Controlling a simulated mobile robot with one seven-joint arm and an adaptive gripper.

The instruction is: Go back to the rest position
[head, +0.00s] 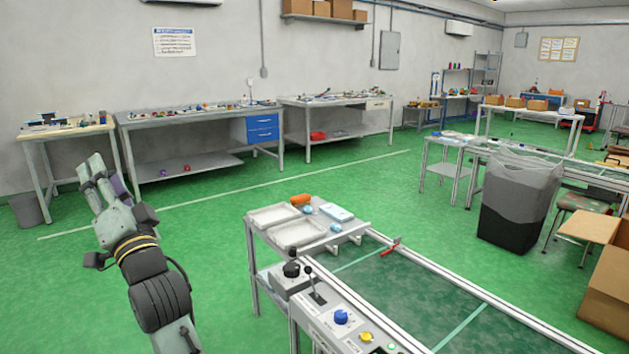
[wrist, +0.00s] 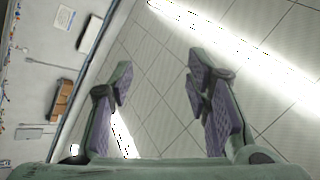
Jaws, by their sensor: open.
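My gripper (head: 100,181) is at the left of the head view, raised in front of the workbenches and apart from everything. In the wrist view my gripper (wrist: 163,90) is open, its two purple-padded fingers spread wide with nothing between them. Beyond the fingers the wrist view shows the tiled ceiling (wrist: 160,50) with bright light strips.
A conveyor bench (head: 420,292) with two white trays (head: 297,233), blue items and a control panel (head: 340,330) stands front centre. A grey bin (head: 518,200) stands at right. Workbenches (head: 190,115) line the back wall. Green floor (head: 210,235) is clear between.

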